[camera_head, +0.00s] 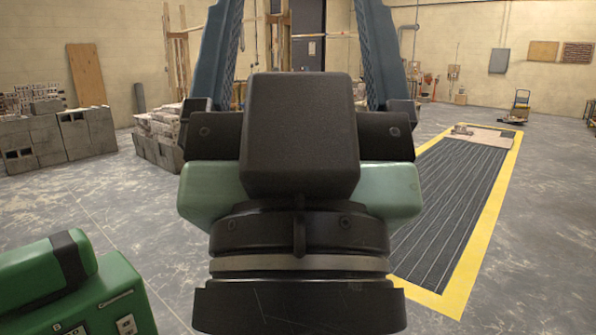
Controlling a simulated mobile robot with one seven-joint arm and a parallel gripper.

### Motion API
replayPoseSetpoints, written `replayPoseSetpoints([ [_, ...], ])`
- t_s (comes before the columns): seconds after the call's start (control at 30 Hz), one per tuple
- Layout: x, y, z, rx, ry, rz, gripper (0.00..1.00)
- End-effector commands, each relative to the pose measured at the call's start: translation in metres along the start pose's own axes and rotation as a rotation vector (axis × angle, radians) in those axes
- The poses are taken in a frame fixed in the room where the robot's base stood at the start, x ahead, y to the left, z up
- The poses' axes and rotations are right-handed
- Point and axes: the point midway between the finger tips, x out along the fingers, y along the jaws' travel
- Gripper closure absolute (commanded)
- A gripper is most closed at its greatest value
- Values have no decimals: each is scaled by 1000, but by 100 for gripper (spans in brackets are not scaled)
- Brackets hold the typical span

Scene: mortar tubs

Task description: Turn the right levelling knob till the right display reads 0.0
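My gripper (300,22) fills the middle of the head view, seen from behind its black and green wrist. Its two blue fingers stand wide apart and run up past the top edge, so their tips are cut off. The floor and back wall show between them, and nothing is held in the part I see. I see no levelling knob and no display; the wrist hides much of the middle. A green housing (75,295) with a black band and small white labels is cut off at the lower left. I cannot tell whether it belongs to the task.
Grey blocks (58,138) are stacked at the left, with a board (87,75) behind. More stacked material (157,138) stands left of my wrist. A dark ribbed strip with a yellow border (487,232) lies on the right. The concrete floor (545,240) right of it is clear.

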Motion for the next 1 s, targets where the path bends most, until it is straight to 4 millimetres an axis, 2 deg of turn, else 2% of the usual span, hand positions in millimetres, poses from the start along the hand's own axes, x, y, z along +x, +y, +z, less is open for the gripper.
replayPoseSetpoints([
  [0.03,20,0,-19,1,-1,-1,19],
  [0.1,34,-1,-32,1,-1,-2,19],
  [0.3,61,-1,-56,2,-3,-3,19],
  [0.47,66,-1,-61,2,-3,-3,19],
  [1.0,65,-1,-60,2,-3,-3,19],
])
